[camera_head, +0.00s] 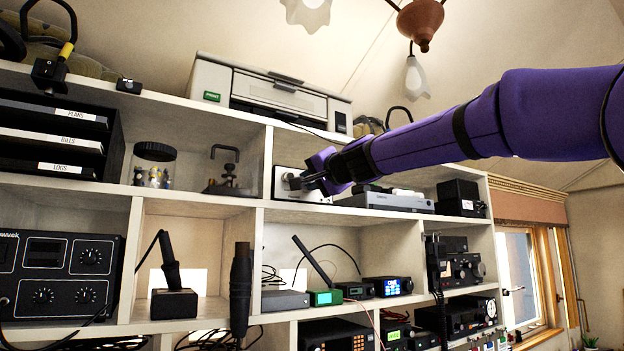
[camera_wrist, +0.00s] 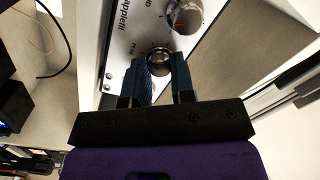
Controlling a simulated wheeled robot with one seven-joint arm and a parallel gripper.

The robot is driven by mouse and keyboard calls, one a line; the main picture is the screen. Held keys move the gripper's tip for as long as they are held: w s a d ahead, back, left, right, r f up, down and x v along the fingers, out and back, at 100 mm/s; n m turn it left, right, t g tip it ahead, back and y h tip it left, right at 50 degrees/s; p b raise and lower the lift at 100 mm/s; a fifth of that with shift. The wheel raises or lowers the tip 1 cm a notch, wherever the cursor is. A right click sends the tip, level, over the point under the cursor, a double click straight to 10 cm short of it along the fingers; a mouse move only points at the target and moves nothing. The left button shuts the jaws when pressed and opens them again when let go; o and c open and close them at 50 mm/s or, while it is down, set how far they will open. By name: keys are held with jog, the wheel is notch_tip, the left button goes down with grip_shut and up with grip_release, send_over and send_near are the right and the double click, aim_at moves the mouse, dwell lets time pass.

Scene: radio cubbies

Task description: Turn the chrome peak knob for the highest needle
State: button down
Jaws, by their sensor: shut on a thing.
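The chrome peak knob (camera_wrist: 159,59) sits on a white-faced unit, with the word PEAK printed beside it in the wrist view. My gripper (camera_wrist: 160,72) has its two blue fingers closed around the sides of this knob. A second, larger chrome knob (camera_wrist: 185,17) with a red mark is further along the same face, clear of my fingers. In the head view my gripper (camera_head: 300,181) reaches the white unit (camera_head: 314,196) in an upper cubby. My arm and gripper cover much of its face there. No needle or meter face on the unit is visible to me.
A metal clamp-like item (camera_head: 225,170) stands to the left. A white printer (camera_head: 270,92) rests on top. The shelf edge (camera_head: 330,211) runs just below the unit.

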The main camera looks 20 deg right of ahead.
jog(key=shift+m, duration=0.3)
jog(key=c, duration=1)
grip_release()
jog(key=shift+o, duration=0.2)
jog(key=v, duration=1.1)
